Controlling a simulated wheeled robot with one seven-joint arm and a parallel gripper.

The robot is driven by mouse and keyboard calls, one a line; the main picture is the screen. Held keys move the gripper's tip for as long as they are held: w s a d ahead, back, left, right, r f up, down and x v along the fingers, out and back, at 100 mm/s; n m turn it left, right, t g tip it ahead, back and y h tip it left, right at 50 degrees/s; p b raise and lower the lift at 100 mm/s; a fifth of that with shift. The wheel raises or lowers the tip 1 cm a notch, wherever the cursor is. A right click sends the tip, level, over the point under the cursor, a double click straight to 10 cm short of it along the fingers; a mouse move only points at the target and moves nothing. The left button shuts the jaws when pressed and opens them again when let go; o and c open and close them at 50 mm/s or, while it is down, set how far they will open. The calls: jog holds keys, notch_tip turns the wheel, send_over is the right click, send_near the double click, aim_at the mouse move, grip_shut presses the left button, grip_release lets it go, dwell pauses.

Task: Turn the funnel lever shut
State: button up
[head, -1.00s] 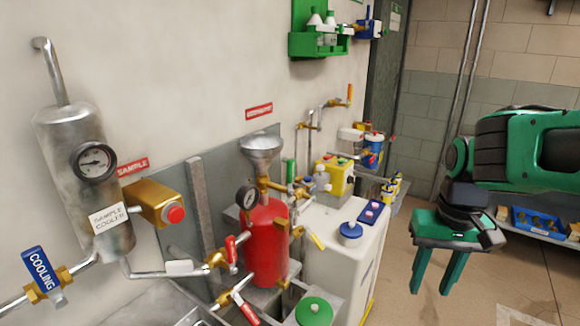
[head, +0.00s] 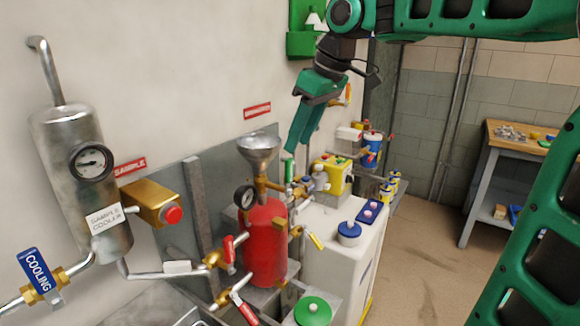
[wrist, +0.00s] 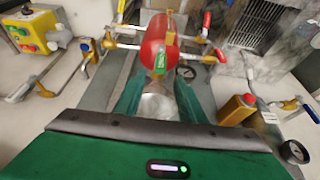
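The steel funnel (head: 258,155) stands on brass pipework above a red vessel (head: 265,243). The funnel lever has a green handle (head: 290,170) that stands upright to the right of the funnel in the head view. My gripper (head: 294,147) points down, its fingertips appearing just above the lever's top; the depth gap is unclear. In the wrist view my gripper (wrist: 159,92) is open and empty, with a finger at each side. The funnel (wrist: 155,106) shows between the fingers, and the green handle (wrist: 159,60) shows just beyond, in front of the red vessel (wrist: 160,35).
A pressure gauge (head: 246,196) sits left of the vessel, and red-handled valves (head: 229,249) lie below it. A white cabinet (head: 335,240) with a blue-capped item (head: 349,232) stands to the right. The wall with a red sign (head: 257,109) is close behind. Open floor lies further right.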

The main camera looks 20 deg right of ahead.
aim_at(291, 159)
jog(key=x, duration=0.8)
jog(key=shift+w+f, duration=0.1)
jog(key=shift+f, duration=0.3)
